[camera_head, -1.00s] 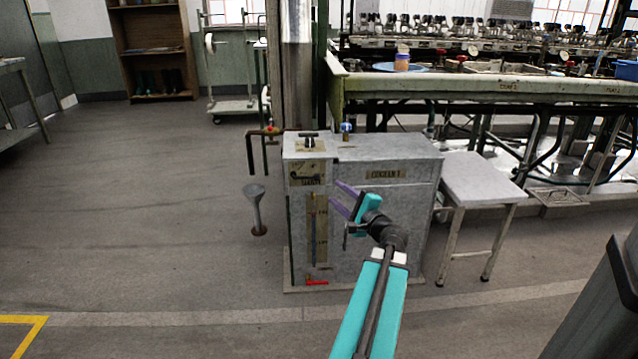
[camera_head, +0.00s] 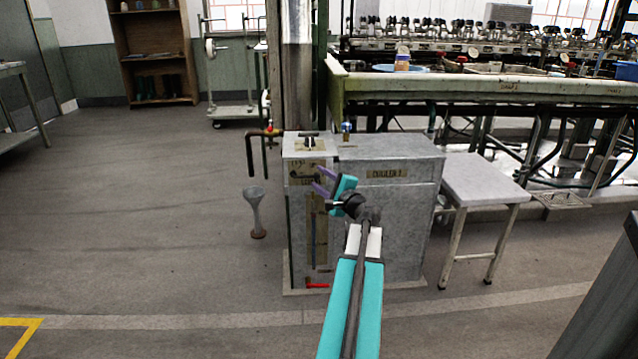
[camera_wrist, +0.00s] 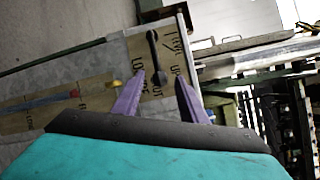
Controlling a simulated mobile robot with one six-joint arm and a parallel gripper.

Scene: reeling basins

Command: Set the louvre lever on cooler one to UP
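Cooler one (camera_head: 410,225) is a grey metal cabinet with a "COOLER 1" plate. The dark louvre lever (camera_head: 300,177) sits on a tan label plate at its upper left front and lies about level. In the wrist view the lever (camera_wrist: 154,52) runs from its pivot at the top down toward my fingers, with lettering on both sides, "UP" apparently on the right. My gripper (camera_head: 320,180) is in front of the plate, its purple fingers apart. In the wrist view the gripper (camera_wrist: 159,76) has the lever's free end between its fingertips, with gaps showing; contact cannot be told.
Below the lever is a gauge strip (camera_head: 320,235) with a red valve handle (camera_head: 317,285).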

